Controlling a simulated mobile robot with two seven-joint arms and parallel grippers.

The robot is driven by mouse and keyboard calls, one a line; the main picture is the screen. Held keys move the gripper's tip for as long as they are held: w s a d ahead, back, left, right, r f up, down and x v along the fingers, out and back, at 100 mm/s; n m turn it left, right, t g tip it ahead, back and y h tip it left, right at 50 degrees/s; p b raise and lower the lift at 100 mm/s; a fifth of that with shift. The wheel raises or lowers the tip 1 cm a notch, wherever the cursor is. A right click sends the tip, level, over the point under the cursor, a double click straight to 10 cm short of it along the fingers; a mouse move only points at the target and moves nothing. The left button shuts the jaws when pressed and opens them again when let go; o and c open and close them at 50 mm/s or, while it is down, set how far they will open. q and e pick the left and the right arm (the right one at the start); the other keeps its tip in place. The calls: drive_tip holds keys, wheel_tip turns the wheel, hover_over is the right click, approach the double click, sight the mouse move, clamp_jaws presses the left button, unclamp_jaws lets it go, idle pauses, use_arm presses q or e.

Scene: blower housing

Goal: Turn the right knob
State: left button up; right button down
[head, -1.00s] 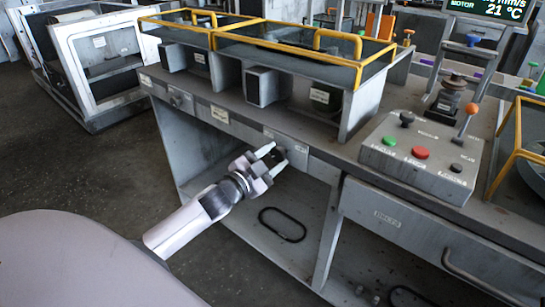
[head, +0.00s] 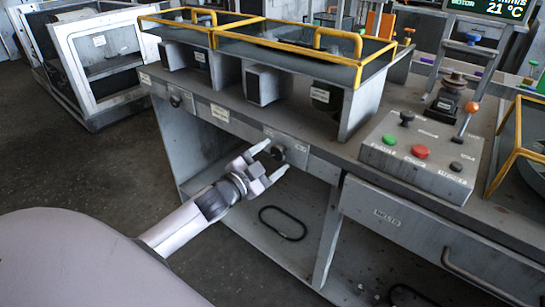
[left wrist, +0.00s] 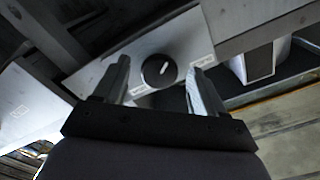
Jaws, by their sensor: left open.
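The right knob (head: 278,152) is a round dark knob on the bench's front panel, below the yellow-railed housing. In the left wrist view the knob (left wrist: 157,72) shows face-on with a short white pointer line. My left gripper (head: 272,160) is open, its two fingers pointing at the knob. In the left wrist view the fingertips lie on either side of the knob, with gaps between. I cannot tell whether they reach around it in depth. The left knob (head: 175,100) is farther left on the same panel. My right gripper does not show.
A control box (head: 425,165) with green, red and black buttons stands on the bench at the right. Below it is a drawer (head: 440,250) with a bar handle. An open lower shelf (head: 262,245) holds a black belt loop (head: 283,223). Bare floor lies left of the bench.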

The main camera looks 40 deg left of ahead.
use_arm(q)
drive_tip(key=s, duration=0.6)
drive_tip(key=shift+a, duration=0.25)
idle(0.3)
drive_tip(key=s+d+f+n+g+p, duration=0.3)
drive_tip(key=s+d+f, duration=0.3)
drive_tip(key=s, duration=0.3)
drive_tip(key=s+d+f+n+g+h+p, duration=0.1)
drive_tip(key=s+d+f+n+g+p, duration=0.2)
drive_tip(key=s+d, duration=0.6)
wheel_tip(320, 180, down, 3)
drive_tip(key=shift+s+r+g+p, duration=0.1)
drive_tip(key=shift+s+g+p, duration=0.15)
drive_tip(key=shift+g+p, duration=0.75)
drive_tip(key=shift+t, duration=0.3)
drive_tip(key=shift+w, duration=0.15)
